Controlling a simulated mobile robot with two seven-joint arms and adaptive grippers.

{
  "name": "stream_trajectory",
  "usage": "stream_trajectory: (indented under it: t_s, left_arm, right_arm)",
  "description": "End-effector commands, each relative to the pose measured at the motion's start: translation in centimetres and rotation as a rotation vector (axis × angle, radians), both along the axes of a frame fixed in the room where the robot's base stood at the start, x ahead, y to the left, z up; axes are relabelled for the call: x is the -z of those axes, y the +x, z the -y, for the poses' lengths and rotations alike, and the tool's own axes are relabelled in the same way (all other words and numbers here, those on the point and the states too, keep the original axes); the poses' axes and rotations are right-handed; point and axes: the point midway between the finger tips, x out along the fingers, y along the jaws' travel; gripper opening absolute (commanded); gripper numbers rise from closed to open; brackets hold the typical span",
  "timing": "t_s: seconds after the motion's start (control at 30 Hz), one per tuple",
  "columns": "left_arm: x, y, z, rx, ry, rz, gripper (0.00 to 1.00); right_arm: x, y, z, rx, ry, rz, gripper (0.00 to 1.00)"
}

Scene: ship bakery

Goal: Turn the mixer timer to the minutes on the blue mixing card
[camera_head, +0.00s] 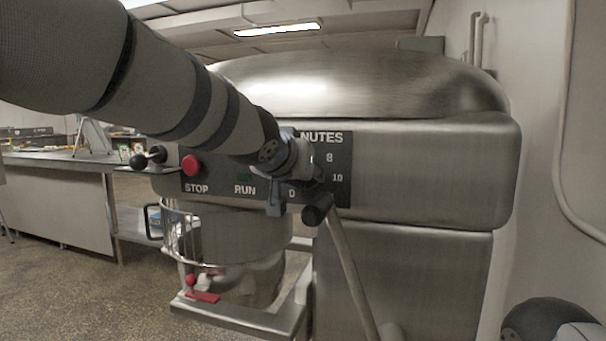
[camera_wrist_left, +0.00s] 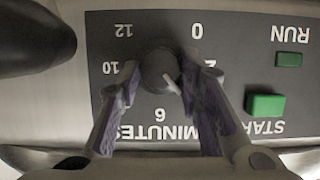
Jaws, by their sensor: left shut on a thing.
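The mixer timer knob (camera_wrist_left: 156,68) is a dark round dial with a white pointer line, in the left wrist view. My left gripper (camera_head: 297,180) is shut on it, one finger on each side. In that view, which shows the panel upside down, the pointer slants to the lower right, between the 2 and the 6. The right finger hides the mark there. The timer panel (camera_head: 340,168) shows 8, 10 and 0 in the head view, where my gripper covers the knob. I cannot make out the blue mixing card. My right gripper is not in view.
A black ball-ended lever (camera_head: 316,215) stands close below my left gripper. A red stop button (camera_head: 190,166) is left on the panel. The green start button (camera_wrist_left: 265,104) lies beside the right finger. The bowl guard (camera_head: 182,235) is below. A steel counter (camera_head: 60,160) stands left.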

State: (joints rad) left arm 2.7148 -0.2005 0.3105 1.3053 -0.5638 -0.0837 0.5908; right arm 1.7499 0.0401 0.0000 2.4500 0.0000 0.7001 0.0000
Motion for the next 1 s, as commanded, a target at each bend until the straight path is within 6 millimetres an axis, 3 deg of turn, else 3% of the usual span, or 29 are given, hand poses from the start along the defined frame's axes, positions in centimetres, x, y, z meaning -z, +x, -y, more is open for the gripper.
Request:
stream_trajectory:
  t_s: [0.03,0.43,0.47,0.53,0.87,1.0]
  left_arm:
    - [0.8,0.1,0.2,0.003,0.006,-0.012,0.05]
    - [1.2,0.1,0.1,0.001,0.012,-0.017,0.05]
    - [1.3,0.1,0.1,0.001,0.012,-0.018,0.35]
    - [1.3,0.1,0.1,0.0,0.012,-0.019,0.51]
    - [0.5,-0.2,-0.1,0.0,0.01,-0.008,0.53]
    - [-0.6,-2.6,-0.9,-0.001,0.01,-0.008,0.53]
  right_arm:
    - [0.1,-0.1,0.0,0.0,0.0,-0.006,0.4]
    - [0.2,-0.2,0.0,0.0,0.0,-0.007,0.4]
    - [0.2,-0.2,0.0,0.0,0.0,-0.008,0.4]
    - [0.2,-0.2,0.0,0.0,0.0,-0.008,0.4]
    - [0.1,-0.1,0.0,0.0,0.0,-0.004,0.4]
    - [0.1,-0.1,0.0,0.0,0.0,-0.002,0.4]
